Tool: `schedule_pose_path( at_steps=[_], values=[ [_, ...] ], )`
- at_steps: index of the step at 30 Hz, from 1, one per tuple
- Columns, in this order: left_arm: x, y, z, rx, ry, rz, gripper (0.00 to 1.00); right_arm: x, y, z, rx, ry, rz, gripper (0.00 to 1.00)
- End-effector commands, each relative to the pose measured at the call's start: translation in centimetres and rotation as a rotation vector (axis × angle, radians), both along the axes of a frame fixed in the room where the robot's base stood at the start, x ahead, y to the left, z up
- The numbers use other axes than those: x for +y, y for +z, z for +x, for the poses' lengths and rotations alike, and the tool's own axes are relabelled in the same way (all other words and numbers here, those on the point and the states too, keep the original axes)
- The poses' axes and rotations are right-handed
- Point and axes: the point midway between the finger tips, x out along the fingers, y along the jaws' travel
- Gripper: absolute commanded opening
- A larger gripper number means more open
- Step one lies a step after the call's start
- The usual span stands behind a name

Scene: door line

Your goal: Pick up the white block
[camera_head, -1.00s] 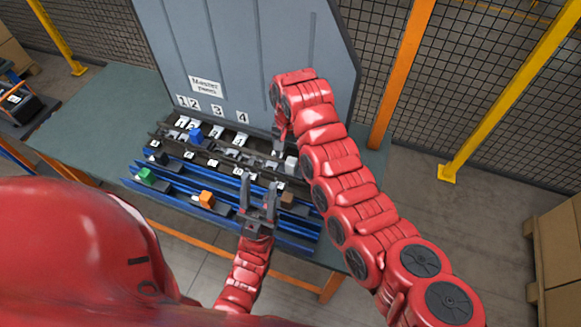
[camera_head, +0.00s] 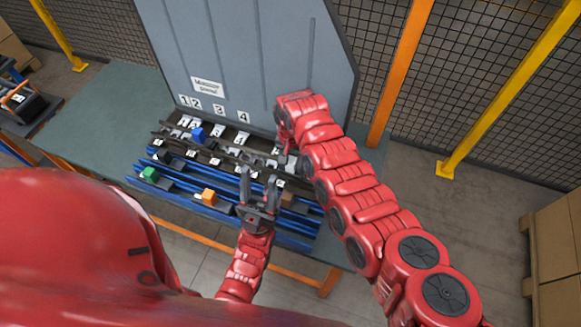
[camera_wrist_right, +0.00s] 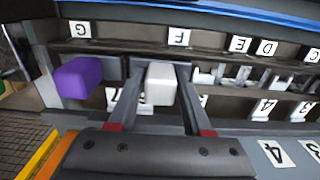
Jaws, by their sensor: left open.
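The white block (camera_wrist_right: 160,84) sits in the dark rack between the two fingers of my right gripper (camera_wrist_right: 157,70) in the right wrist view. The fingers are apart, one on each side, with a narrow gap to the block. In the head view the block (camera_head: 291,166) is a small pale shape, partly hidden by my right gripper (camera_head: 284,151). My left gripper (camera_head: 259,177) is open and empty above the blue rails at the front of the rack.
A purple block (camera_wrist_right: 80,78) sits beside the white one. Blue (camera_head: 198,134), green (camera_head: 149,174) and orange (camera_head: 209,196) blocks stand along the rack. A grey panel (camera_head: 255,60) rises behind. The bench's left side (camera_head: 95,115) is clear.

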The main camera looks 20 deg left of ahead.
Motion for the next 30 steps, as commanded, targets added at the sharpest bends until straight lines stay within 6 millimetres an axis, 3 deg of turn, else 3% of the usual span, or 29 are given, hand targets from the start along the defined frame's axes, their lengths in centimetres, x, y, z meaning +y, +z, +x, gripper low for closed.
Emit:
schedule_pose_path(
  at_steps=[1, 8, 23, 30],
  values=[
    [0.0, 0.0, 0.0, 0.0, 0.0, 0.0, 0.5, 0.0, 0.0, 0.0, 0.0, 0.0, 0.0, 0.39],
    [0.0, 0.0, 0.0, 0.0, 0.0, 0.0, 0.5, 0.0, 0.0, 0.0, 0.0, 0.0, 0.0, 0.0],
    [0.0, -0.1, 0.0, 0.0, 0.0, 0.0, 0.5, 0.0, 0.2, 0.0, -0.001, 0.0, 0.0, 0.0],
    [0.0, -0.7, 0.0, 0.0, 0.0, 0.0, 0.5, 0.1, 1.7, 0.1, -0.003, 0.001, 0.003, 0.0]
  ],
)
